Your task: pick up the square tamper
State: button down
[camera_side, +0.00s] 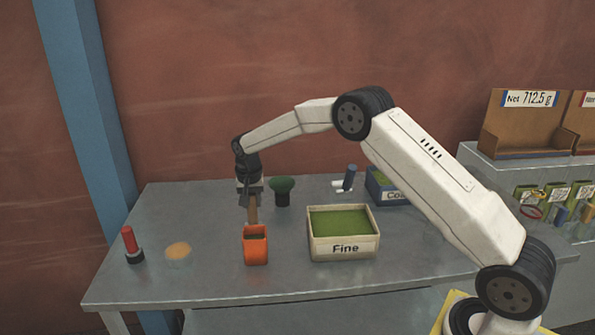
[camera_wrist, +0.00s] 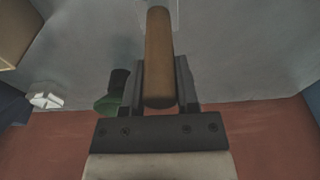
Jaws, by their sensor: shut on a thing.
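The square tamper (camera_side: 253,214) has a brown wooden handle, upright in the side view. My gripper (camera_side: 250,198) is shut on this handle. In the wrist view the tamper's handle (camera_wrist: 158,40) lies between the two fingers of my gripper (camera_wrist: 160,68), and a pale, see-through part shows at its far end. In the side view the tamper's lower end is hidden by the orange container (camera_side: 255,252). I cannot tell whether it is inside the container or behind it.
A green and black tool (camera_side: 282,187) stands close right of my gripper. A box marked "Fine" (camera_side: 343,248) holds green powder. A blue-handled tool (camera_side: 348,179) and a blue box (camera_side: 381,188) are behind it.

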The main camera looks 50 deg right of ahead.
jog(key=shift+r, duration=0.15)
jog(key=shift+r, duration=0.55)
notch_tip(320, 180, up, 2)
jog(key=s+a+r, duration=0.1)
jog(key=s+r, duration=0.8)
jog(key=s, duration=0.5)
jog(key=shift+a+r, duration=0.2)
jog(key=shift+r, duration=0.15)
